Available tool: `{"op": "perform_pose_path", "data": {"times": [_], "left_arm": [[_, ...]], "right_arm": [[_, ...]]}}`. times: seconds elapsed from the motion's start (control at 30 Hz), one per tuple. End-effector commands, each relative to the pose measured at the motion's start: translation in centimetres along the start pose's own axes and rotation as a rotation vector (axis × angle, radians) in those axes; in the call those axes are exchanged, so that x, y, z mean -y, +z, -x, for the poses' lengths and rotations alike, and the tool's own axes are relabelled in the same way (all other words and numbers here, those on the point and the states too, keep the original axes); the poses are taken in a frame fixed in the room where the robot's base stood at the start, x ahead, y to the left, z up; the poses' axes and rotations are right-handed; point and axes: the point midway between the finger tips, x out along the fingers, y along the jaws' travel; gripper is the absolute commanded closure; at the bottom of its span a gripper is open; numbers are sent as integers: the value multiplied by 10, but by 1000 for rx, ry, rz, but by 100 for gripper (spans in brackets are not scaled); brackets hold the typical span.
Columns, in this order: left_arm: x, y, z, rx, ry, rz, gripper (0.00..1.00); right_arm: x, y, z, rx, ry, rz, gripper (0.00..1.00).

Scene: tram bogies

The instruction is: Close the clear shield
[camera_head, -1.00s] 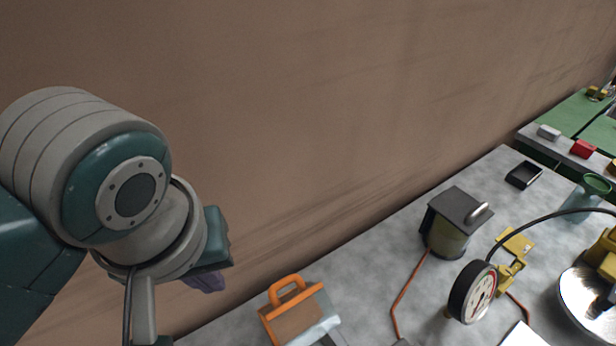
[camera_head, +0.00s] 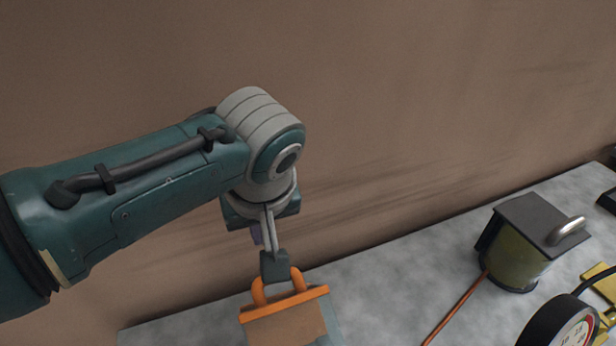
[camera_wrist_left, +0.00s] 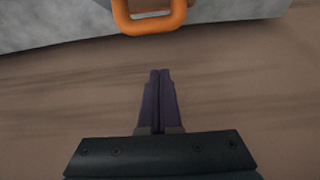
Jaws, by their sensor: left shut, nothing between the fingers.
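The orange handle (camera_head: 280,288) stands on an orange-edged frame at the bottom of the head view. A pale see-through panel (camera_head: 331,322), which may be the clear shield, shows at the frame's right side; the picture's lower edge cuts it off, so I cannot tell how far it is open. My right gripper is not in view.
A brown wall (camera_head: 400,110) runs behind the grey bench (camera_head: 400,265). A dark-lidded pot (camera_head: 524,245) with a metal handle stands at the right. A round gauge (camera_head: 562,325) and a copper-coloured pipe (camera_head: 455,310) are near it. The bench between frame and pot is mostly clear.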

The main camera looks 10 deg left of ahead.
Motion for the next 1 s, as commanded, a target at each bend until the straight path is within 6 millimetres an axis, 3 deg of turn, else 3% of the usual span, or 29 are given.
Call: {"op": "perform_pose_path", "data": {"times": [0.03,0.07,0.13,0.4,1.0], "left_arm": [[0,2,-16,-1,-2,0,100],[0,3,-16,0,-2,-1,100],[0,14,-2,2,1,-4,100],[0,37,3,0,1,-2,100],[9,35,5,-35,-1,-2,100]], "right_arm": [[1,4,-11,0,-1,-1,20],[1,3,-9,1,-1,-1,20],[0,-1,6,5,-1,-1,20],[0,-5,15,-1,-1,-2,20],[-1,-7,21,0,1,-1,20]]}}
